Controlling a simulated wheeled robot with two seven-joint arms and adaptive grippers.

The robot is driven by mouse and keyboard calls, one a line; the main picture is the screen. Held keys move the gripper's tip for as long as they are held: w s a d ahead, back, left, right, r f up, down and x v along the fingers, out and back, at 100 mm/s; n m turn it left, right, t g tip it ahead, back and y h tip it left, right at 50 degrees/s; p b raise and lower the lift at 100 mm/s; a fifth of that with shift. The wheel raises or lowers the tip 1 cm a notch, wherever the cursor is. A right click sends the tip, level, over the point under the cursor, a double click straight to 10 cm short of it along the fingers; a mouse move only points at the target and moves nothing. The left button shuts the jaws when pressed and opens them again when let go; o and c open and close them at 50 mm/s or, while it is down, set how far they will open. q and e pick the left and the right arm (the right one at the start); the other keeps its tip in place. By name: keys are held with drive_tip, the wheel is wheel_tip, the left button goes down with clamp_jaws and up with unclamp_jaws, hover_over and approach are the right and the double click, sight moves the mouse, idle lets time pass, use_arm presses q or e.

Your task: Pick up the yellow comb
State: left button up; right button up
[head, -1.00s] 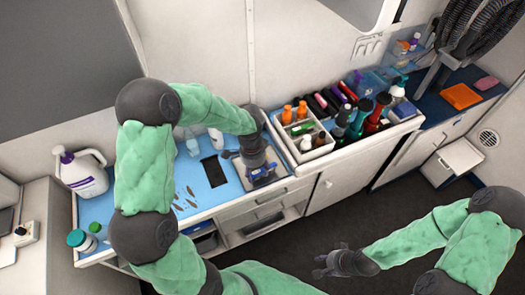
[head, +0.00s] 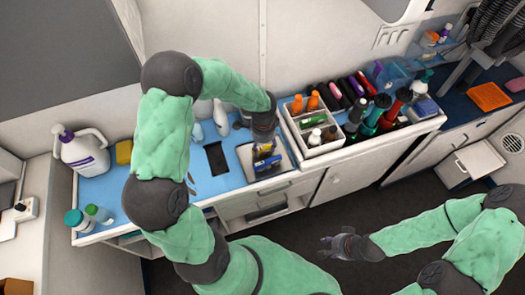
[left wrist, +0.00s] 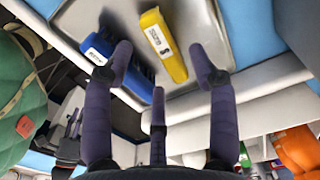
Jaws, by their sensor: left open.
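The yellow comb (left wrist: 163,45), a yellow block-like piece with dark lettering, lies on a metal tray (left wrist: 215,65) in the left wrist view. A blue piece with a white label (left wrist: 112,52) lies beside it, to its left. My left gripper (left wrist: 162,68) is open over the tray. Its fingers are spread around the near end of the comb, with no clear grip on it. In the head view my left gripper (head: 263,146) is above the tray and partly hides the comb. My right gripper (head: 335,245) is over the floor, away from the counter; its opening is too small to judge.
A white caddy of bottles (head: 322,146) stands right of the tray. A dark flat rectangle (head: 216,158) lies left of it on the blue counter. A large white jug (head: 82,152) and a yellow block (head: 124,152) are further left.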

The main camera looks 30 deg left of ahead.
sight(261, 149)
use_arm(q)
drive_tip(key=f, duration=0.3)
drive_tip(key=f+b, duration=0.1)
drive_tip(key=shift+s+a+f, duration=0.1)
drive_tip(key=shift+a+f, duration=0.25)
drive_tip(key=shift+r, duration=0.1)
drive_tip(key=c, duration=1.1)
drive_tip(key=shift+o, duration=0.2)
drive_tip(key=shift+r, duration=0.1)
drive_tip(key=shift+r, duration=0.6)
drive_tip(key=s+d+r+p, duration=0.1)
drive_tip(key=s+r+p, duration=0.3)
drive_tip(key=s+r, duration=0.7)
drive_tip(key=s, duration=0.3)
drive_tip(key=shift+d+r, duration=0.3)
